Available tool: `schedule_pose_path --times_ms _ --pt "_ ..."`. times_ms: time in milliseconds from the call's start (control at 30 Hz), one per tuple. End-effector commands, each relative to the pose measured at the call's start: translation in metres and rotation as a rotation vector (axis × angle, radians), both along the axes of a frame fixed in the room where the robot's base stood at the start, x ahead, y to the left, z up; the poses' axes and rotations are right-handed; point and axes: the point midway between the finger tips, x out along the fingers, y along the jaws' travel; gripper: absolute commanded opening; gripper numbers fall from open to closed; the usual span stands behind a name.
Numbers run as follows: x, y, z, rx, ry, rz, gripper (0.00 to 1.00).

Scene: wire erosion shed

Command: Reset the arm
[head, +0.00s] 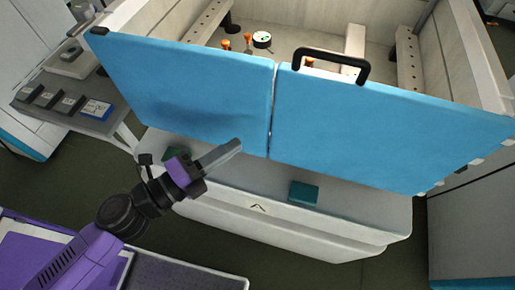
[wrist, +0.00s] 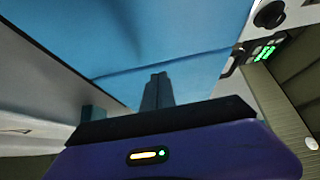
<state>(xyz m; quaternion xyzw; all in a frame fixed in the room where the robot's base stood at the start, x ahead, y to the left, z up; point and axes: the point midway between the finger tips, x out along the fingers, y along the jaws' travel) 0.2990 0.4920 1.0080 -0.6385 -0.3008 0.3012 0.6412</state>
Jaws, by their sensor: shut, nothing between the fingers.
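My arm (head: 130,210) reaches up from the lower left in the head view. My gripper (head: 238,144) is shut and empty, with its fingers pointing toward the blue panels. In the wrist view my gripper (wrist: 158,76) shows its two fingers together in front of the blue surface. I cannot tell whether the fingertips touch the panel.
Two blue panels, left (head: 190,90) and right (head: 380,125), front a machine tank; the right has a black handle (head: 331,64). A grey ledge (head: 345,197) below carries a teal block (head: 304,193). A side table (head: 75,118) with small boxes stands left.

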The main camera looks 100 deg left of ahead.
Motion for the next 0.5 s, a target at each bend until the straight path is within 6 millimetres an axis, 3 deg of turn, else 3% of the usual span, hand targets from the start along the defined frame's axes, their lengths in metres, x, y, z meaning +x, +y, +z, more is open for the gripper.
schedule_pose_path --times_ms 200,500 --pt "-0.023 -0.004 -0.001 -0.001 0.001 0.001 0.00" --pt "-0.027 -0.005 0.000 -0.001 -0.002 0.000 0.00"
